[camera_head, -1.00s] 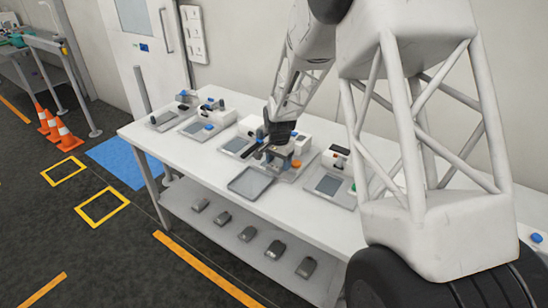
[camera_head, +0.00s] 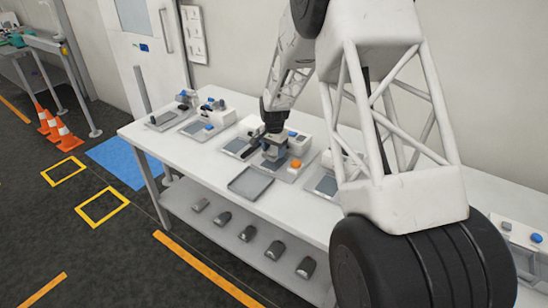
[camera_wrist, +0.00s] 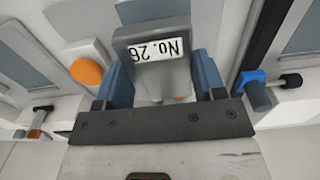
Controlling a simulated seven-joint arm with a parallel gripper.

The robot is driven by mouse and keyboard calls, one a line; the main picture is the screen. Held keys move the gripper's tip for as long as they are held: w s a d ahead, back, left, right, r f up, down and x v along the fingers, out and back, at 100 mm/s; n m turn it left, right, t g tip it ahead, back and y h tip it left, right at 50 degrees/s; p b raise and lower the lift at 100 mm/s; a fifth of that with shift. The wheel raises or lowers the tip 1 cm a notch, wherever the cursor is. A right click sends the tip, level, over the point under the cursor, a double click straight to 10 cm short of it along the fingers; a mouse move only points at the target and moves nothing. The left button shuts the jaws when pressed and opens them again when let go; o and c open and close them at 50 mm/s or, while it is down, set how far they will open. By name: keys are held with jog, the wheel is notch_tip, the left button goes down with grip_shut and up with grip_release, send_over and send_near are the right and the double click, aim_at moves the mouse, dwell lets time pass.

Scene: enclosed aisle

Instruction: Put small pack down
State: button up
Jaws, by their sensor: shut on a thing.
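The small pack (camera_wrist: 165,48) is grey, with a white label reading "No. 26" that appears upside down in the wrist view. My gripper (camera_wrist: 160,76) has its two blue fingers closed on the pack's sides. In the head view my gripper (camera_head: 273,138) points down over a workstation with an orange button (camera_head: 295,164) on the white table (camera_head: 215,165). The pack's underside is hidden, so I cannot tell whether it touches the station.
An empty grey tray (camera_head: 250,184) lies at the table's front edge. Similar stations stand on both sides, one with a blue button (camera_wrist: 250,78) close by on the right. Several dark grey items (camera_head: 247,233) sit on the lower shelf.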

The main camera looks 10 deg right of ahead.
aim_at(274, 151)
jog(key=shift+f, duration=0.1)
jog(key=shift+f, duration=1.65)
jog(key=shift+f, duration=0.15)
jog(key=o, duration=1)
notch_tip(274, 151, up, 12)
jog(key=shift+r, duration=0.15)
